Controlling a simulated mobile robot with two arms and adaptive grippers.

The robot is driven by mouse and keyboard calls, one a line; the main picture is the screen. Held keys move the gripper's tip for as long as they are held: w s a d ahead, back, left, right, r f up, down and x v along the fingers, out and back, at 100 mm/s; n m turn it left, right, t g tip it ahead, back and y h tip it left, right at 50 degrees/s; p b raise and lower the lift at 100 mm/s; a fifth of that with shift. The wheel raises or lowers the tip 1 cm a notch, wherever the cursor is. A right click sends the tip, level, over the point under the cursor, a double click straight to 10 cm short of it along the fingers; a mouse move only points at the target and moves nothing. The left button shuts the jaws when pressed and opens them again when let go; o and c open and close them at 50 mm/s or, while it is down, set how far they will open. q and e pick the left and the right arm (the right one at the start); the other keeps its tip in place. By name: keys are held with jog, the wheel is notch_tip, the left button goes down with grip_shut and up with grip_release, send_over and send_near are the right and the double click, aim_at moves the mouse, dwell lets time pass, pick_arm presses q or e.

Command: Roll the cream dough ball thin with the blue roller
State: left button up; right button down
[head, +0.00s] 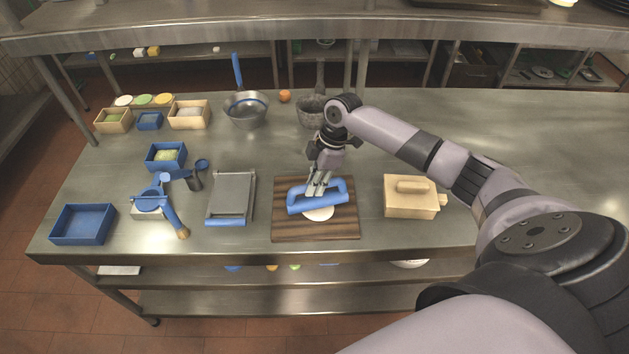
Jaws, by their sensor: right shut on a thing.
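The blue roller (332,202) lies across the middle of a dark striped wooden board (290,228) on the steel table. The cream dough (319,214) shows as a pale rounded edge under and in front of the roller. The rest of the dough is hidden by the roller, so its thickness is hard to tell. My right gripper (318,188) comes down from above and is shut on the roller's handle. My left gripper is not in view.
A wooden box (411,196) stands right of the board. A grey tray-like press (232,196) stands left of it. Farther left are a blue tray (83,224) and a brush (178,222). A metal pan (246,112) and stone mortar (311,111) stand behind. The table's far right is clear.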

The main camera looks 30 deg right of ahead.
jog(key=shift+w+f, duration=0.1)
jog(key=shift+w, duration=0.15)
jog(key=shift+w+d, duration=0.1)
jog(key=shift+w, duration=0.05)
